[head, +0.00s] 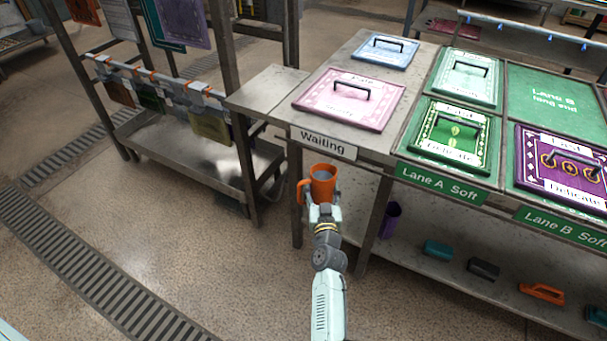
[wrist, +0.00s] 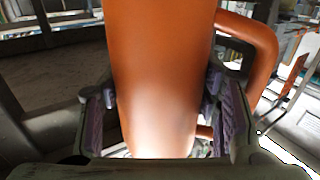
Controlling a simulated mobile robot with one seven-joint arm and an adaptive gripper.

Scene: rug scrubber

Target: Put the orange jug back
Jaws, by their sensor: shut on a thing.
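The orange jug (head: 322,183) is upright in the head view, with its handle on the left and a greyish inside or content at its top. My gripper (head: 323,208) is shut on the jug's body and holds it in front of the table, below the "Waiting" sign (head: 323,144). In the wrist view the jug (wrist: 160,80) fills the middle between the two finger pads, and its handle is on the right. The jug's base is out of clear sight.
A lower shelf (head: 400,248) under the table holds a purple jug (head: 390,220), a teal block (head: 438,250), a dark block (head: 483,268) and an orange brush (head: 541,293). Rug panels lie on the tabletop. A steel rack (head: 180,150) stands left; floor in front is clear.

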